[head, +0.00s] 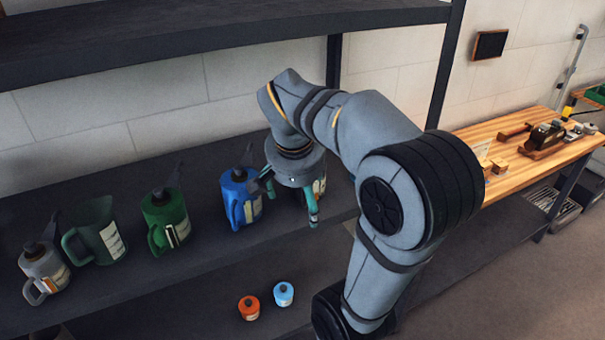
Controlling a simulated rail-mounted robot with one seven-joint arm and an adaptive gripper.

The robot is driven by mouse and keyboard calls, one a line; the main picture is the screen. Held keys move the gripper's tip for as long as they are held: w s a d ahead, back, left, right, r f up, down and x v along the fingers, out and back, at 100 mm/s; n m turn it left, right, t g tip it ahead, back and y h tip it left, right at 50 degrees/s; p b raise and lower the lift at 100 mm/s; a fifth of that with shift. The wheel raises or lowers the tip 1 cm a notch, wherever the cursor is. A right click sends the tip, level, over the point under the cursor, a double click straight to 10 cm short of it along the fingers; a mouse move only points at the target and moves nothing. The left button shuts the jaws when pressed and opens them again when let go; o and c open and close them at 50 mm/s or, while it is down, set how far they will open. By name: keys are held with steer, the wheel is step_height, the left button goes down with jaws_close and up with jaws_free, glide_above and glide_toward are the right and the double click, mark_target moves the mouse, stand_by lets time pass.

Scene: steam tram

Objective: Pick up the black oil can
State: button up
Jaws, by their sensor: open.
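My gripper (291,208) points down over the middle shelf, to the right of the blue can, with its two teal fingers spread apart. Part of a can with a pale label (320,187) shows behind and beside the right finger. My gripper hides most of this can, so I cannot tell its colour or whether the fingers are around it or in front of it. No other can in view is plainly black.
On the shelf (200,262) stand a blue can (240,200), a green can (163,222), a dark green jug (97,240) and a grey can (44,270). Orange (248,308) and light blue (284,294) containers stand lower. An upper shelf (200,35) overhangs. A workbench (510,180) stands right.

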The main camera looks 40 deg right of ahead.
steer(key=shift+w+d, duration=0.1)
steer(key=shift+w, duration=0.2)
steer(key=w+d+p, duration=0.2)
steer(key=d, duration=0.1)
steer(key=w+d+p, duration=0.1)
steer(key=w+d, duration=0.2)
steer(key=shift+w+d+r+p, duration=0.15)
steer(key=shift+w+p, duration=0.05)
steer(key=shift+p, duration=0.2)
steer(key=shift+w+d+r+p, duration=0.1)
steer(key=shift+w+d+p, duration=0.7)
steer(key=shift+d+p, duration=0.1)
steer(key=x, duration=0.3)
steer(key=shift+f, duration=0.25)
steer(key=c, duration=1.2)
steer(key=shift+w, duration=0.1)
steer(key=shift+c, duration=0.7)
